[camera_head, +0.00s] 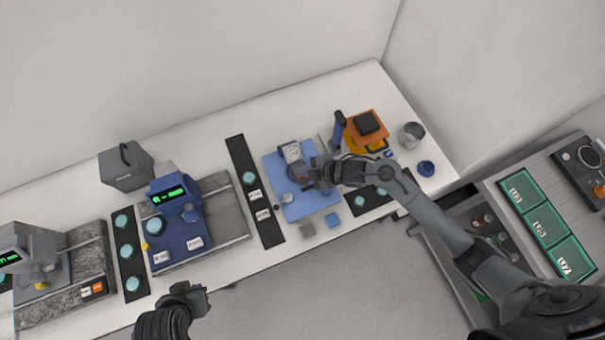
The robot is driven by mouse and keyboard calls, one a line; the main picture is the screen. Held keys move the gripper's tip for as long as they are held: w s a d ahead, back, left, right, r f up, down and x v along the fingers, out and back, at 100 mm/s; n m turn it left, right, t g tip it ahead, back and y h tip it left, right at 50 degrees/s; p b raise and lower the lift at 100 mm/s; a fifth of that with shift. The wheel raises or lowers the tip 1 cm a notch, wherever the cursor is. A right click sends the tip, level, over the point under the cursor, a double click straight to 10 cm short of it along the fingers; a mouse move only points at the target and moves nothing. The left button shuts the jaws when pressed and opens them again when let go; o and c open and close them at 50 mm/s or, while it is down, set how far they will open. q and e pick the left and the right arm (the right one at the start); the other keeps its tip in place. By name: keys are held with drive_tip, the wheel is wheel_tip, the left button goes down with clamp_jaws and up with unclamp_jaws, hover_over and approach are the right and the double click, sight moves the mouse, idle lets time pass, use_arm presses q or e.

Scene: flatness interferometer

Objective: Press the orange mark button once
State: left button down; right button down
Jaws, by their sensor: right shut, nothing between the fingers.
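A small orange button (98,287) with dark lettering shows on the front of the grey instrument (67,262) at the far left, beside a white one (86,293). My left gripper (200,299) hangs near the table's front edge, to the right of the orange button and apart from it. Its fingers are too small and dark to tell open from shut. My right gripper (306,176) is shut and empty over the light blue plate (303,206) at the middle right, far from the orange button. It partly hides the device on that plate.
A blue instrument (178,220) with a green display stands between my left gripper and the back wall. Black strips (128,250) hold teal discs. An orange box (375,128) and a metal cup (411,134) stand at the right. A cart (545,222) holds green panels.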

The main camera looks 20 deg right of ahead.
drive_tip(key=shift+f, duration=0.2)
drive_tip(key=shift+f, duration=0.3)
idle(0.5)
